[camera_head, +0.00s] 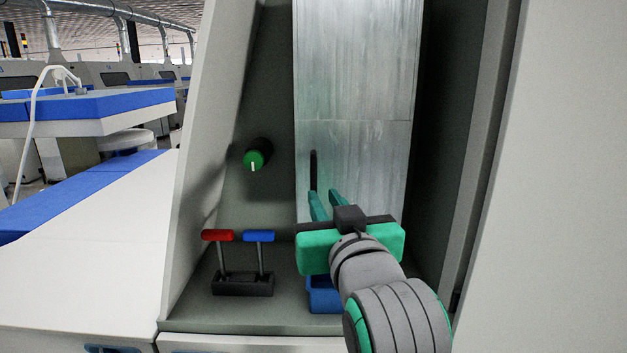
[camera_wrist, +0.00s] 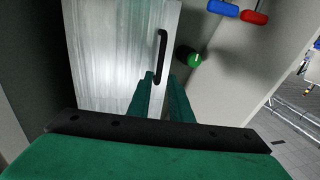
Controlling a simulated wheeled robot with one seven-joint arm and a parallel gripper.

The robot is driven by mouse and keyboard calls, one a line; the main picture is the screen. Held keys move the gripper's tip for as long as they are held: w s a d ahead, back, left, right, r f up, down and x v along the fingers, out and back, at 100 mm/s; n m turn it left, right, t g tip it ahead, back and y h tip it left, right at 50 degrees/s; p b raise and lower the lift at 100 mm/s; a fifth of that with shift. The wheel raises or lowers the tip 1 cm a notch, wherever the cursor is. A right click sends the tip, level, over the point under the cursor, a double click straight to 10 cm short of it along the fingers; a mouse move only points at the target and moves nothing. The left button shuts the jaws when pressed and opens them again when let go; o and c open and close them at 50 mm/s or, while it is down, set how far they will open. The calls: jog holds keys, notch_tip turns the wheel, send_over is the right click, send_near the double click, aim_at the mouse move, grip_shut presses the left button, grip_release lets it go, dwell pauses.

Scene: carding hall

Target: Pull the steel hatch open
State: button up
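The steel hatch (camera_head: 365,160) is a brushed grey panel in the machine's recess, below a seam. It looks flush with the steel above it. Its upright black bar handle (camera_head: 313,168) is near its left edge. In the wrist view the hatch (camera_wrist: 115,45) fills the upper left and the handle (camera_wrist: 162,50) shows near the middle. My gripper (camera_head: 323,192) is in front of the hatch, with its green fingers apart, pointing at the handle. In the wrist view the fingertips (camera_wrist: 160,82) appear close to one end of the handle. I cannot tell whether they touch it.
A green knob (camera_head: 258,154) is on the recess wall left of the hatch. A red lever (camera_head: 218,236) and a blue lever (camera_head: 259,236) stand below it. A blue object (camera_head: 322,296) is partly hidden beneath my gripper. Walls bound the recess on both sides.

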aim_at(314, 182)
jog(key=w, duration=0.3)
jog(key=w+a, duration=0.1)
jog(key=w, duration=0.2)
jog(key=w+a, duration=0.1)
jog(key=w, duration=0.3)
grip_shut()
